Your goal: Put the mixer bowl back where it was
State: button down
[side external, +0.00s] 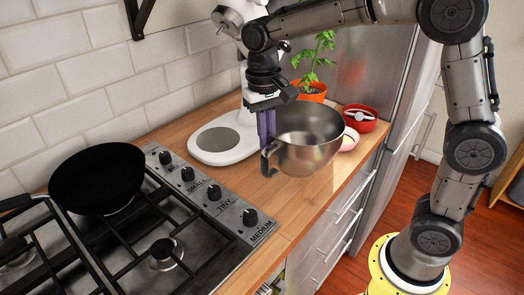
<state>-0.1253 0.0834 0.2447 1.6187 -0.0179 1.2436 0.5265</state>
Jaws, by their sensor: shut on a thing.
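The mixer bowl (312,143) is a steel bowl with a side handle (268,160). It appears held above the wooden counter, to the right of the white stand mixer base (205,155). The round grey plate (200,148) on the base is bare. My gripper (267,138) points down at the left side of the bowl and is shut on it near the handle. The mixer's upper part (235,18) is partly hidden behind my arm.
A gas stove (160,250) with a black pan (97,178) is at the left. Behind the bowl are a potted plant (310,92), a red bowl (360,118) and a pink bowl (349,138). The counter's front left stretch (255,262) is clear.

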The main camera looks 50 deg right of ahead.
jog(key=shift+w+f, duration=0.25)
jog(key=shift+w, duration=0.1)
jog(key=shift+w+f, duration=0.15)
jog(key=shift+f, duration=0.8)
jog(key=shift+w+f, duration=0.15)
jog(key=shift+f, duration=0.9)
jog(key=c, duration=1.4)
grip_release()
jog(key=shift+f, duration=0.15)
jog(key=o, duration=0.4)
